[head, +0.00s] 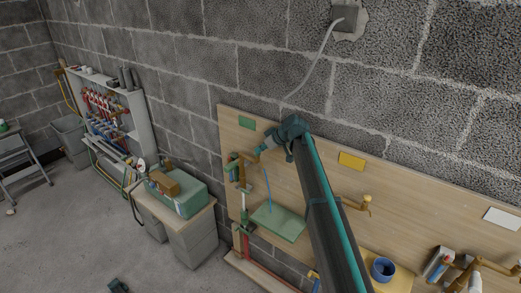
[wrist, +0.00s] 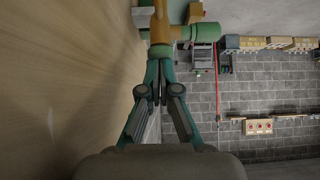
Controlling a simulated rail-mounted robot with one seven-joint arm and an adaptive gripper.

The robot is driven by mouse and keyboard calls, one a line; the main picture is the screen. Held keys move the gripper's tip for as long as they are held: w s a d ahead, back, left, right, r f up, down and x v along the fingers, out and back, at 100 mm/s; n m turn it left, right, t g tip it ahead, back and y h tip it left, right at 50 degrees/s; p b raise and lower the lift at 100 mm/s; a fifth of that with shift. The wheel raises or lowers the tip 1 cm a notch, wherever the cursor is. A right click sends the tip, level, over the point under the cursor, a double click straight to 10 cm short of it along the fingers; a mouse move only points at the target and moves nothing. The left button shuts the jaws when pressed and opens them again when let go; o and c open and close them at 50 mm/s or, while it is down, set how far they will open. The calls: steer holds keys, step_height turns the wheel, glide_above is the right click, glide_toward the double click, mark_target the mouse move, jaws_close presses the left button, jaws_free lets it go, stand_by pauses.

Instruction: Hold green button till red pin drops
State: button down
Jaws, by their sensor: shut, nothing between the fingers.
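My gripper (wrist: 159,78) is shut and empty in the wrist view, its fingertips pointing at an orange-brown fitting (wrist: 160,30) beside the wooden board. A green cylindrical end (wrist: 208,32), possibly the green button, sticks out to the right of that fitting. The fingertips appear close below the fitting; I cannot tell whether they touch it. In the head view my gripper (head: 261,150) is at the board's left part, near a green-and-brown fitting (head: 234,165). A thin red upright (wrist: 217,75) shows in the wrist view; I cannot tell whether it is the red pin.
The wooden board (head: 320,165) carries a green label (head: 246,122), a yellow label (head: 351,161) and a white label (head: 502,219). A green shelf plate (head: 279,222) lies below my gripper. A blue cup (head: 383,269) stands at lower right. A green box (head: 178,194) sits on a cabinet at left.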

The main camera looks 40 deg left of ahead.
steer(key=shift+s+d+f, duration=0.1)
steer(key=shift+d+f, duration=0.05)
steer(key=shift+f, duration=0.1)
steer(key=d+r+b, duration=0.2)
steer(key=d+r, duration=0.5)
steer(key=r, duration=0.4)
steer(key=shift+w+r+b, duration=0.25)
steer(key=shift+b, duration=0.1)
